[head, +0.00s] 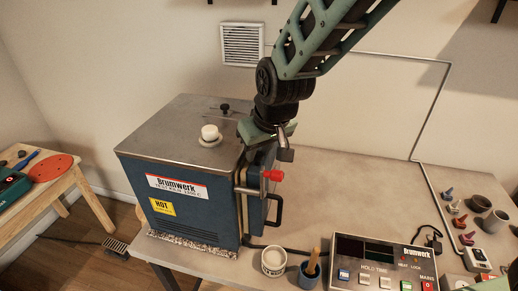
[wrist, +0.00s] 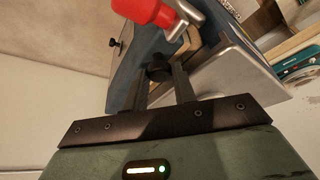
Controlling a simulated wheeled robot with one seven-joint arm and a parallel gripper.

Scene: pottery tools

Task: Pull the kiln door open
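The blue kiln (head: 190,190) with a grey metal top stands on the table at centre left. Its door (head: 257,203) is on the right side, with a black bar handle (head: 279,210) and a red knob (head: 273,175). The door sits against or very near the body; I cannot tell whether there is a gap. The red knob also shows at the top of the wrist view (wrist: 145,10). My gripper (head: 284,150) is above the door's upper edge, pointing down. In the wrist view its fingers (wrist: 162,88) are apart, with a dark round knob (wrist: 158,72) showing between or beyond them.
A white round plug (head: 210,132) and a small black knob sit on the kiln top. A control box (head: 380,265), a white jar (head: 274,262) and a blue cup (head: 309,275) stand in front right. Small tools and pots are at far right. The table behind is clear.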

